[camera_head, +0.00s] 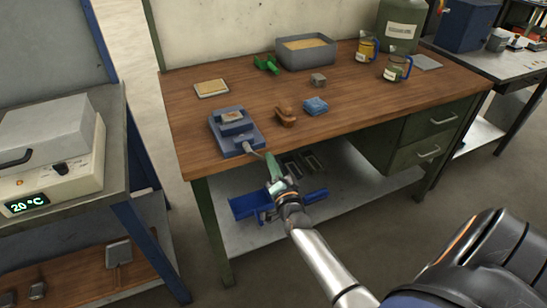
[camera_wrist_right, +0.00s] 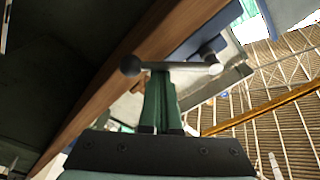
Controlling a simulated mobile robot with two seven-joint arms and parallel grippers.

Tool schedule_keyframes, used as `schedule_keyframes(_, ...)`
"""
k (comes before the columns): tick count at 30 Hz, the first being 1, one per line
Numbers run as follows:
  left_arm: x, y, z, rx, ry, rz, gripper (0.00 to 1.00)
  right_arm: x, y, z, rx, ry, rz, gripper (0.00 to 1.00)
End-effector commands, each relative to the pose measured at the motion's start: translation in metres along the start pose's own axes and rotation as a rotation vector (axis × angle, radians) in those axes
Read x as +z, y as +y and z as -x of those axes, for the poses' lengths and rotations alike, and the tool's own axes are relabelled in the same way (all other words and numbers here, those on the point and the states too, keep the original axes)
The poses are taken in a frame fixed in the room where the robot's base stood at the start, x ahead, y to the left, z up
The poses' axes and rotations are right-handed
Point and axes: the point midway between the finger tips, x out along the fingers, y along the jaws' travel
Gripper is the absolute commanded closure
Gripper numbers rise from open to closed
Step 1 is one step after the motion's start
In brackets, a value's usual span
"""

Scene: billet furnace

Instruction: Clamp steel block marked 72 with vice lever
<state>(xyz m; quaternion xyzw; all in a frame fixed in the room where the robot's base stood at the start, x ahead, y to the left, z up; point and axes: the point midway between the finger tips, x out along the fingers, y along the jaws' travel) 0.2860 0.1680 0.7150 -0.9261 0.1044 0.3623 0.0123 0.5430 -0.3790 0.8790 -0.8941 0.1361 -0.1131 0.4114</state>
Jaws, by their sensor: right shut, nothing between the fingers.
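A blue-grey vice (camera_head: 252,141) stands at the front left edge of the wooden workbench. A block with a light top (camera_head: 232,116) sits between its jaws; no marking is readable. The vice lever (camera_wrist_right: 172,67) is a thin grey bar with a ball at its left end, lying crosswise in the wrist view. My right gripper (camera_head: 273,168) is just in front of the vice, at the bench edge. Its green fingers (camera_wrist_right: 160,100) are shut and empty, with the tips close to the lever bar; I cannot tell whether they touch. My left gripper is not in view.
On the bench (camera_head: 350,110) lie a brown object (camera_head: 286,116), a blue cloth (camera_head: 315,106), a small grey block (camera_head: 318,80), a green tool (camera_head: 266,64) and a sand-filled tray (camera_head: 306,51). A blue bin (camera_head: 246,206) is on the shelf below. A furnace (camera_head: 50,160) stands left.

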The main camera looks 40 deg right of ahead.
Motion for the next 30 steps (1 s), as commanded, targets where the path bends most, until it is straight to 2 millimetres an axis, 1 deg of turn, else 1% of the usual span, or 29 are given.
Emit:
schedule_keyframes(1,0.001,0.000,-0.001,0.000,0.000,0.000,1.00,0.005,0.002,0.001,0.008,-0.004,-0.046,1.00)
schedule_keyframes(6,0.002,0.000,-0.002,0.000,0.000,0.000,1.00,0.016,0.003,0.003,0.031,-0.004,-0.207,1.00)
schedule_keyframes(18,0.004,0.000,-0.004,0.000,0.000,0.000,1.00,0.035,0.001,0.005,0.078,-0.005,-0.545,1.00)
schedule_keyframes(22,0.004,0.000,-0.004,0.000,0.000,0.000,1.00,0.038,0.001,0.005,0.088,-0.004,-0.620,1.00)
schedule_keyframes(30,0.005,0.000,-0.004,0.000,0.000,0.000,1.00,0.042,0.000,0.006,0.087,-0.006,-0.610,1.00)
